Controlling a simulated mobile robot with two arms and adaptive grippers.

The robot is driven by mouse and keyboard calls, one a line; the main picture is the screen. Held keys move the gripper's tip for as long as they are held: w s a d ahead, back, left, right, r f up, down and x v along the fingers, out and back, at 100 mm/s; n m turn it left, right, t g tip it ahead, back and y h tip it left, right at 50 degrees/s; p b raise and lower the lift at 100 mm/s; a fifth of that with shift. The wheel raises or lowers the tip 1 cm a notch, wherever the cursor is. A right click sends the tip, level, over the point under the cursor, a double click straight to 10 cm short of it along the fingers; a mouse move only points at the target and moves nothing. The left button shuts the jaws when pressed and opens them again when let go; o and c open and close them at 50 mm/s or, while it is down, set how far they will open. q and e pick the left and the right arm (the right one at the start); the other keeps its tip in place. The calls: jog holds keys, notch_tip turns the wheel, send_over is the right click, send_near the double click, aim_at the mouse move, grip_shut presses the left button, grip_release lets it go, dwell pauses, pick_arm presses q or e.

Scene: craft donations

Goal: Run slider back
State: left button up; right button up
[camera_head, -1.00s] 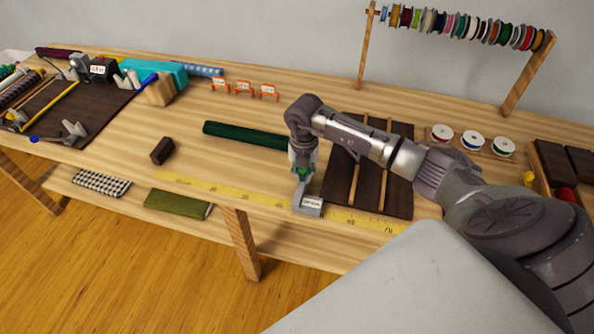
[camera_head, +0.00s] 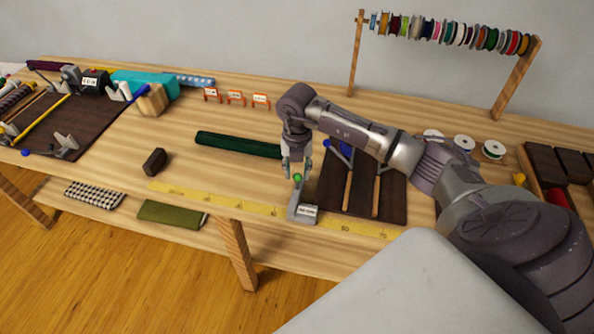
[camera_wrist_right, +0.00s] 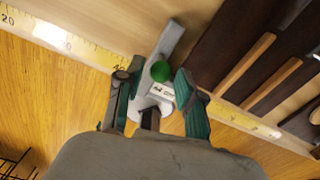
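The slider is a grey metal block (camera_head: 303,213) with a white label and an upright arm, topped by a green knob (camera_head: 297,178). It sits on the yellow measuring tape (camera_head: 215,196) along the table's front edge. My right gripper (camera_head: 296,168) is just above the knob with its fingers apart. In the right wrist view, the green knob (camera_wrist_right: 160,71) shows beyond and between the two spread fingertips (camera_wrist_right: 158,82), and nothing is gripped. The label's text is too small to read. My left gripper is not in view.
A dark slatted board (camera_head: 395,190) lies right of the slider, with a blue-handled tool (camera_head: 338,152) on it. A dark green roll (camera_head: 237,145) lies behind left. A small dark block (camera_head: 154,161) stands further left. A spool rack (camera_head: 450,32) stands at the back right.

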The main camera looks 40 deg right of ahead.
notch_tip(320, 180, up, 8)
jog(key=shift+f, duration=0.2)
dwell(0.4)
